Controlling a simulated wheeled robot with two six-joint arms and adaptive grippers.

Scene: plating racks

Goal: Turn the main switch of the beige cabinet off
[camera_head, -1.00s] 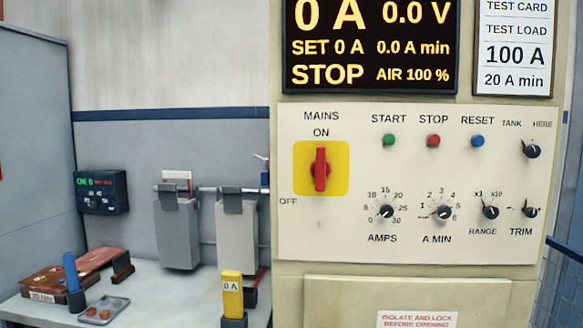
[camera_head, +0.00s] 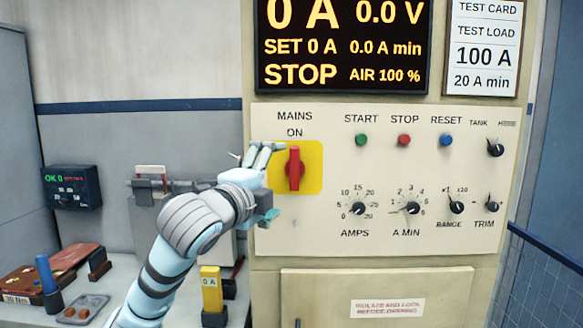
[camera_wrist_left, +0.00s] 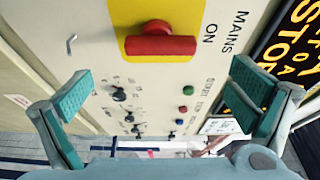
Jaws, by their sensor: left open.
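The main switch is a red rotary handle (camera_head: 295,169) on a yellow plate (camera_head: 315,178), on the front panel of the beige cabinet (camera_head: 400,245). The handle stands upright, pointing at the ON label below MAINS. My left gripper (camera_head: 270,183) is open at the left side of the switch, apart from the handle. In the left wrist view the red handle (camera_wrist_left: 160,45) lies ahead, between the lines of the two spread teal fingers (camera_wrist_left: 160,95), with nothing held. The OFF label is hidden behind my left arm. My right gripper is not in view.
START (camera_head: 361,139), STOP (camera_head: 404,139) and RESET (camera_head: 446,140) buttons and several black knobs sit right of the switch. The display (camera_head: 343,45) above reads STOP, 0 A. A bench (camera_head: 95,308) with tools and a yellow 0 A meter (camera_head: 210,281) stands at the left.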

